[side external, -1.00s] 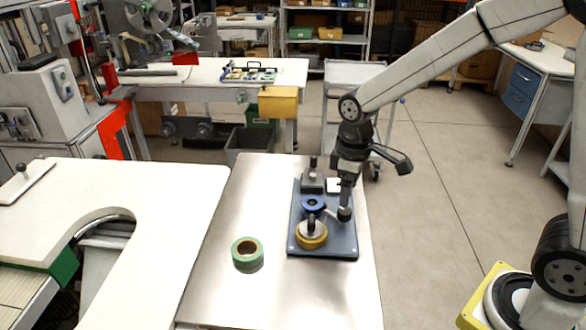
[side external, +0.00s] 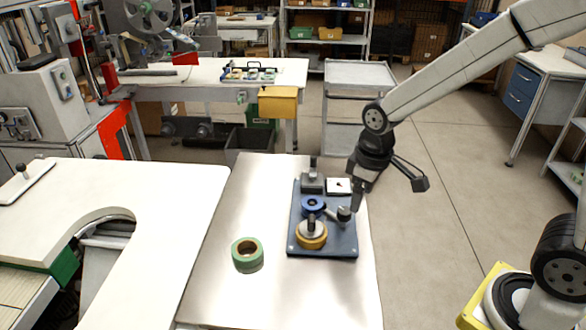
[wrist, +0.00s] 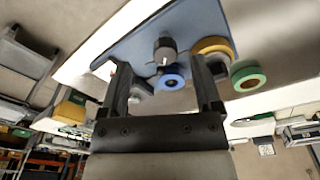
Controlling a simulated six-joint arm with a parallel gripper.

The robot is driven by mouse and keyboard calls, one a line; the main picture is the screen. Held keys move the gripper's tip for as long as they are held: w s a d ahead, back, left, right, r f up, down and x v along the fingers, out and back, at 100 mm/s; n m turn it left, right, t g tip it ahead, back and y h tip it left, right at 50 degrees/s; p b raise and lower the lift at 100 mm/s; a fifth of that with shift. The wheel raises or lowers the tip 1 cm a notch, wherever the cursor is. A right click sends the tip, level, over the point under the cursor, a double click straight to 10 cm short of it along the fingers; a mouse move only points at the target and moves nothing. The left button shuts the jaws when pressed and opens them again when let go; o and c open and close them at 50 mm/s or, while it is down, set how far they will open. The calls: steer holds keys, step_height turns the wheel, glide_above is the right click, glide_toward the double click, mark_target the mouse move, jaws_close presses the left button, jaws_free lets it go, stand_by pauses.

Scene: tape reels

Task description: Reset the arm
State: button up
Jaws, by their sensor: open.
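My gripper (side external: 357,203) is open and empty above the right edge of the metal table, beside the blue-grey fixture plate (side external: 337,243). In the wrist view my gripper (wrist: 165,88) shows two spread fingers with nothing held between them. The plate carries a yellow-orange tape reel (side external: 311,240) at its front, a blue reel (side external: 312,204) behind it, and a dark knob on a lever (side external: 344,214) at its right. A green tape reel (side external: 247,255) lies flat on the table, left of the plate and apart from it.
The metal table (side external: 215,290) is clear around the green reel. A white bench (side external: 150,200) with a curved cutout stands to the left. A grey cart (side external: 358,76) and a white table (side external: 215,72) with a yellow bin (side external: 278,102) stand behind. Open floor (side external: 440,190) lies to the right.

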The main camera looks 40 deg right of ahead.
steer(key=s+d+f+m+t, duration=0.1)
steer(key=s+f+m, duration=0.2)
steer(key=s, duration=0.2)
steer(key=shift+s+d+t, duration=0.2)
steer(key=shift+d+t, duration=0.05)
steer(key=shift+t, duration=0.05)
stand_by(0.8)
